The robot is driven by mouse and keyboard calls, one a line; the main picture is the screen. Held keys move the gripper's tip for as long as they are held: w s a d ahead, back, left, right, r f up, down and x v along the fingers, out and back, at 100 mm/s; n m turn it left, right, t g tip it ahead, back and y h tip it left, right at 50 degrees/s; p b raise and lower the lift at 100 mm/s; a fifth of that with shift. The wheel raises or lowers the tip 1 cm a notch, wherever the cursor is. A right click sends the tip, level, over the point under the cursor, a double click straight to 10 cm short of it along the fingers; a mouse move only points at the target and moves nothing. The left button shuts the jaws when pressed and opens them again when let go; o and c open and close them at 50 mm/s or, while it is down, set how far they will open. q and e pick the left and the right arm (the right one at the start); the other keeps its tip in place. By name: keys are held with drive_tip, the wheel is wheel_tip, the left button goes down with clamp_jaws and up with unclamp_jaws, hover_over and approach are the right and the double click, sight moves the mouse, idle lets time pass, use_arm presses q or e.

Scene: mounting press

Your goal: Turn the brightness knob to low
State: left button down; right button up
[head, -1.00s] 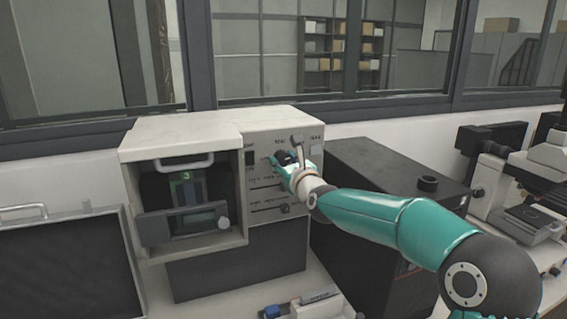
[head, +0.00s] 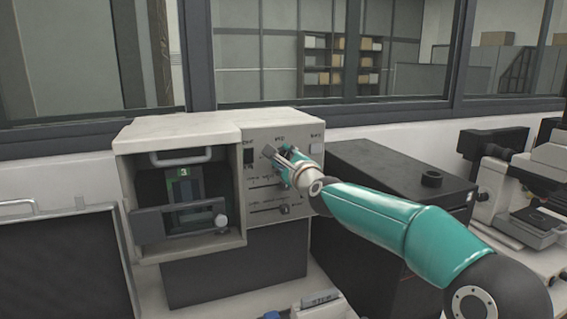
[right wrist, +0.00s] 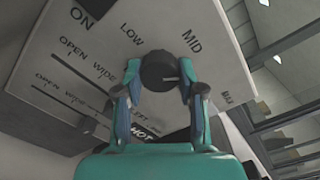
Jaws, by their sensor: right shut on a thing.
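The brightness knob (right wrist: 158,70) is a round black knob on the pale panel, in the right wrist view. LOW is printed above it to the left, MID above it to the right, and a third, blurred label sits to the right. A small pale mark on the knob's face lies right of its centre. My right gripper (right wrist: 159,77) is shut on the knob, one finger on each side. In the head view my right gripper (head: 279,154) is at the front panel of the beige machine (head: 180,130) and mostly hides the knob. My left gripper is not in view.
Below the knob are two slider slots, one with a slider (head: 284,209). A black switch (head: 249,157) sits left of the knob. The machine's open bay has a handle (head: 181,157) above it. A black box (head: 390,185) stands close on the right, with a microscope (head: 495,165) beyond.

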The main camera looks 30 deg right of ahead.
drive_tip(key=n+p, duration=0.1)
drive_tip(key=n, duration=0.6)
drive_tip(key=n+p, duration=0.1)
drive_tip(key=n, duration=0.7)
drive_tip(key=n+p, duration=0.1)
drive_tip(key=n, duration=0.7)
drive_tip(key=shift+w+a+f+p, duration=0.1)
drive_tip(key=shift+a+f+p, duration=0.05)
drive_tip(key=shift+f+p, duration=0.25)
drive_tip(key=o, duration=0.9)
drive_tip(key=shift+o, duration=1.2)
drive_tip(key=shift+r, duration=0.2)
drive_tip(key=shift+r, duration=0.1)
